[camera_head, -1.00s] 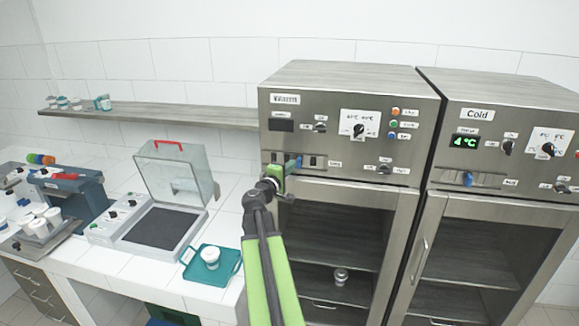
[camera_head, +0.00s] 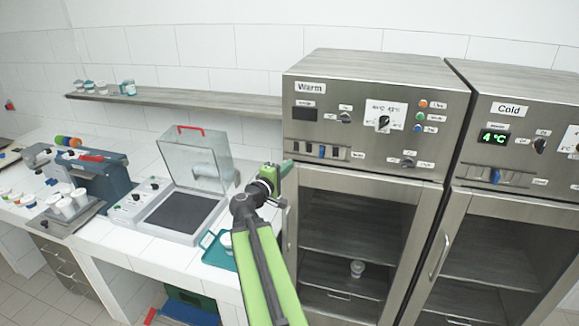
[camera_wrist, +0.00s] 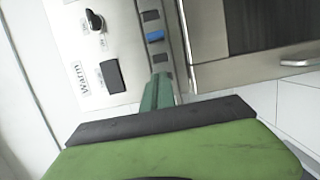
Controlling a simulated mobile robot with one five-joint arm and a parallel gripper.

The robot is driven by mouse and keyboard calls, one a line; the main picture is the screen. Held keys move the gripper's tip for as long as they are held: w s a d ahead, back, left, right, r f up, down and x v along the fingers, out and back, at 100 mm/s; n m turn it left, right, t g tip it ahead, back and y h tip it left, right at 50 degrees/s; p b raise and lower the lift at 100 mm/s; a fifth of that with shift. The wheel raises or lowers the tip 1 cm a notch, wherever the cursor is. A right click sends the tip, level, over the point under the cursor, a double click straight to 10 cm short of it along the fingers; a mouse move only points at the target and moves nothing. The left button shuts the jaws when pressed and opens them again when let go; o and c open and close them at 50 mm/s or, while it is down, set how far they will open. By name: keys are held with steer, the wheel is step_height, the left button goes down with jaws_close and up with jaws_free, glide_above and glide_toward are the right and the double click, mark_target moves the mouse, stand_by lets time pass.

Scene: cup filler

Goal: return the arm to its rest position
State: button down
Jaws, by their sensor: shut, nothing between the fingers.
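My green arm reaches up from the bottom middle of the head view. My gripper (camera_head: 284,168) is shut and empty, in front of the left edge of the Warm cabinet (camera_head: 372,75). In the wrist view my gripper (camera_wrist: 162,84) points at the cabinet's control panel (camera_wrist: 112,50), shown turned on its side. The blue switch (camera_wrist: 155,36) lies beyond the fingertips. The head view also shows the blue switch (camera_head: 322,151), to the right of the gripper and apart from it.
The Cold cabinet (camera_head: 510,110) stands at the right. A small cup (camera_head: 357,268) is inside the Warm cabinet. On the counter at left are a teal tray (camera_head: 217,250), partly behind my arm, and a machine with a clear raised lid (camera_head: 200,160). A shelf (camera_head: 190,97) hangs above.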

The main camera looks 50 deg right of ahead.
steer(key=w+a+f+n+t+y+b, duration=0.1)
steer(key=w+a+f+n+t+b, duration=0.15)
steer(key=w+a+f+b, duration=0.6)
steer(key=w+a+f+m+t+y+b, duration=0.1)
steer(key=w+a+f+y, duration=0.2)
steer(key=a+f, duration=0.5)
steer(key=w+a+f+m+y+b, duration=0.1)
steer(key=w+a+f+y, duration=0.3)
steer(key=a, duration=0.7)
steer(key=s+a+f+m+g+y+b, duration=0.1)
steer(key=s+a+f+y, duration=0.1)
steer(key=a+f, duration=0.55)
steer(key=s+a+f+g+y+b, duration=0.1)
steer(key=a+f+g+y+b, duration=0.15)
steer(key=a+f, duration=0.5)
steer(key=s+a+g+y, duration=0.1)
steer(key=s+a+y, duration=0.1)
steer(key=a, duration=0.3)
steer(key=s+a+f+g+y, duration=0.1)
steer(key=s+a+y, duration=0.2)
steer(key=a, duration=0.3)
steer(key=shift+s+a+f+m+p, duration=0.2)
steer(key=shift+s+m+p, duration=0.25)
steer(key=shift+s, duration=0.3)
